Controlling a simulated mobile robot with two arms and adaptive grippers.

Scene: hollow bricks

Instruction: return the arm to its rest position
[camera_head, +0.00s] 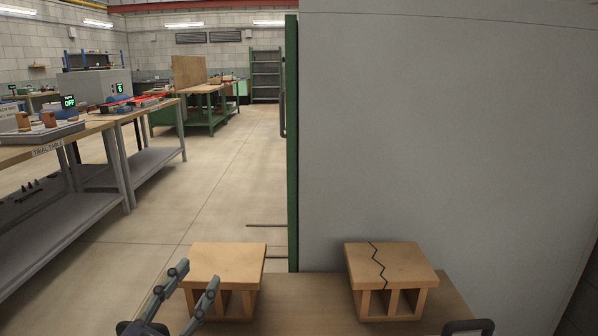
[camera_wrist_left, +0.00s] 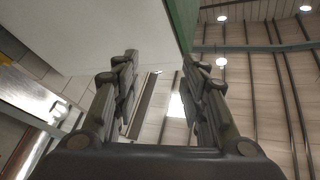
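My left gripper (camera_head: 196,284) is at the lower left of the head view, in front of a tan hollow brick (camera_head: 228,262). Its fingers are spread apart with nothing between them. The left wrist view shows the same gripper (camera_wrist_left: 160,85) open and empty, facing a pale wall and the ceiling. A second hollow brick (camera_head: 398,265), with a dark zigzag line on its top, sits to the right on the same wooden surface (camera_head: 305,300).
A large grey panel (camera_head: 440,130) with a green edge (camera_head: 292,150) stands right behind the wooden surface. Workbenches (camera_head: 150,165) with tools stand at the left. The floor (camera_head: 225,190) between them and the panel is clear.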

